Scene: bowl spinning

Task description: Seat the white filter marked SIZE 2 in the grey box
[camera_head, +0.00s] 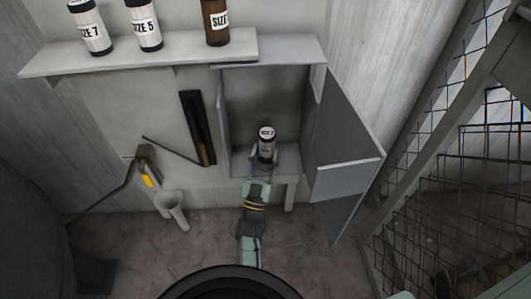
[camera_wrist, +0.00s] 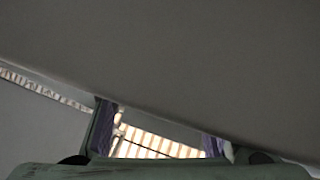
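The grey box (camera_head: 309,112) is on the wall in the middle of the head view, its door swung open to the right. A white filter (camera_head: 267,143) with a dark cap stands about upright inside, low near the box floor. Its label reads SIZE and a digit like 2 or 7, too small to be sure. My gripper (camera_head: 261,170) reaches in from the front and appears shut on the filter's lower part. In the wrist view its purple-padded fingers (camera_wrist: 158,135) are apart, with a striped surface (camera_wrist: 155,146) filling the gap. Whether the filter's base touches anything is hidden.
A shelf (camera_head: 150,52) at upper left holds a filter marked SIZE 7 (camera_head: 90,27), one marked SIZE 5 (camera_head: 144,25) and a brown one (camera_head: 216,22). The open door (camera_head: 345,135) is close on the right. A wire-mesh frame (camera_head: 460,165) stands farther right.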

